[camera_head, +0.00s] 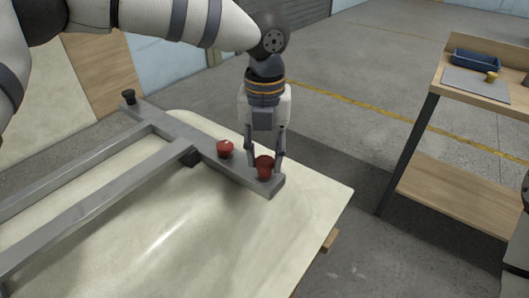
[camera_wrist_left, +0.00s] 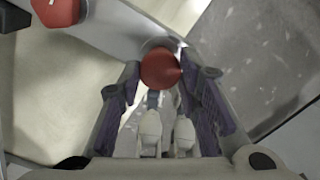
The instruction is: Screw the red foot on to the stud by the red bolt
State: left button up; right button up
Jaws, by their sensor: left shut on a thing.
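The red foot (camera_head: 265,167) is a small dark red cup shape at the near right end of the grey frame bar (camera_head: 203,143). My left gripper (camera_head: 264,160) points down over it, with a finger on each side. The gripper is shut on the foot, which also shows between the fingertips in the left wrist view (camera_wrist_left: 160,68). The stud is hidden under the foot, so I cannot tell how they meet. The red bolt (camera_head: 225,149) stands on the bar just left of the gripper; its red top shows at the upper left of the wrist view (camera_wrist_left: 55,10). My right gripper is out of view.
The frame lies on a pale upturned tub shell (camera_head: 315,190). A side table at right holds a blue tray (camera_head: 476,60) and a small yellow piece (camera_head: 491,76).

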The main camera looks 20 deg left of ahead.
pick_arm(q)
jog(key=m, duration=0.5)
jog(key=shift+m, duration=0.3)
jog(key=m, duration=0.5)
jog(key=o, duration=1.2)
jog(key=shift+c, duration=0.7)
